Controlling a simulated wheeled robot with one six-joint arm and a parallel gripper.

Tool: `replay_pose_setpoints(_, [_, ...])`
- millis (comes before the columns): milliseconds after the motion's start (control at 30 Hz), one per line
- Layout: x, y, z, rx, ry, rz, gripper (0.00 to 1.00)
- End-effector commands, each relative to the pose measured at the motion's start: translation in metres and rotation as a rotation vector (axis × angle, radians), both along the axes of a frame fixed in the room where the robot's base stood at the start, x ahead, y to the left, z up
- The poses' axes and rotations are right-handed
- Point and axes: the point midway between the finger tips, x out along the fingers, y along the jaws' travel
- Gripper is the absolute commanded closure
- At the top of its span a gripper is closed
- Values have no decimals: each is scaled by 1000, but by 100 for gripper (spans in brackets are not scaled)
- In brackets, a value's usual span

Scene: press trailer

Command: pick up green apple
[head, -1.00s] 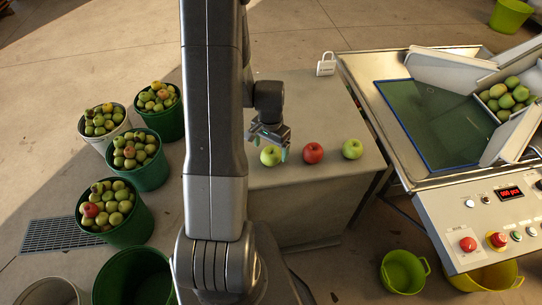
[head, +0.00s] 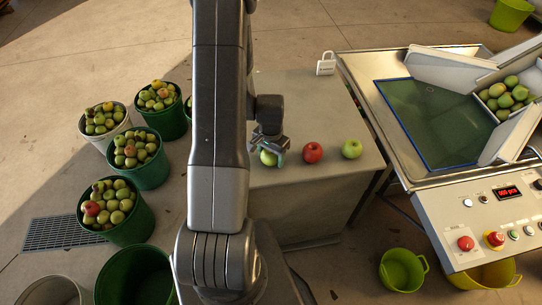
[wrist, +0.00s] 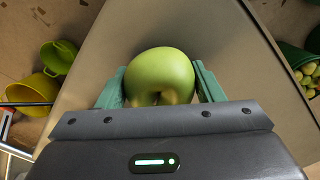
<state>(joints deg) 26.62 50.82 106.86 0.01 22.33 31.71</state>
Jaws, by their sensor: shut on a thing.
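A green apple (head: 268,158) sits at the left end of a row of fruit on the grey table (head: 310,210). My gripper (head: 267,156) is down over it. In the wrist view the green apple (wrist: 160,74) lies between the two teal fingers of my gripper (wrist: 161,84), one pressed to each side. It looks to be still at table height. A red apple (head: 313,152) stands just right of it, and a second green apple (head: 352,149) stands further right. Part of the held apple is hidden by my gripper in the head view.
A white padlock-shaped block (head: 326,64) stands at the table's back right. A metal machine with a control panel (head: 490,225) adjoins on the right. Buckets of apples (head: 131,230) stand on the floor at left. The table's back half is clear.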

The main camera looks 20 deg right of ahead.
Motion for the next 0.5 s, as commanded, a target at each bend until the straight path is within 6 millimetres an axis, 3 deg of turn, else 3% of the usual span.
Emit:
replay_pose_setpoints(267, [0, 0, 1, -1, -1, 0, 66])
replay_pose_setpoints(500, [1, 0, 16, -2, -3, 0, 66])
